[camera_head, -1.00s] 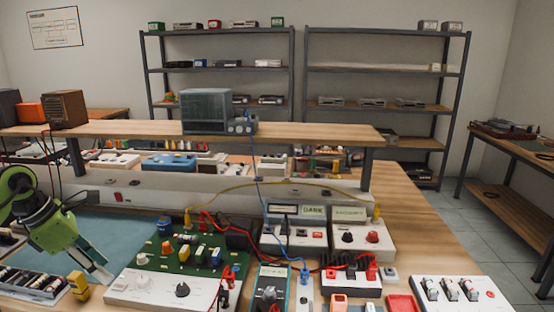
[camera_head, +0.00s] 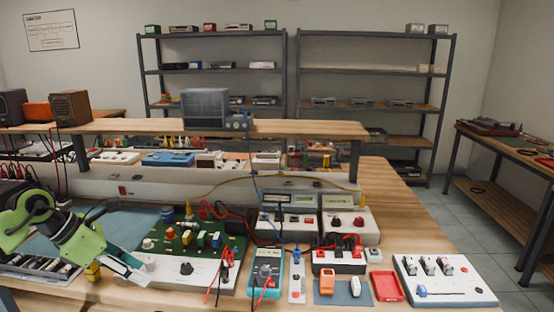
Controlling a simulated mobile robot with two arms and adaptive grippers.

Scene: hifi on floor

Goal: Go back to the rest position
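My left gripper (camera_head: 128,267) is at the lower left of the head view, at the end of my green arm. Its grey fingers point down and right, in front of the left edge of the white-based green circuit board (camera_head: 195,240). I cannot tell whether the fingers are parted, and I see nothing clearly held. A yellow piece (camera_head: 93,271) shows beside the fingers, partly hidden. My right gripper is not in view.
The workbench holds a teal multimeter (camera_head: 266,268), a black-and-white terminal box (camera_head: 339,258), a red tray (camera_head: 388,286) and a white switch panel (camera_head: 445,280). Loose red, yellow and blue cables cross it. A raised shelf (camera_head: 290,128) with an oscilloscope (camera_head: 206,108) stands behind. Floor is free at right.

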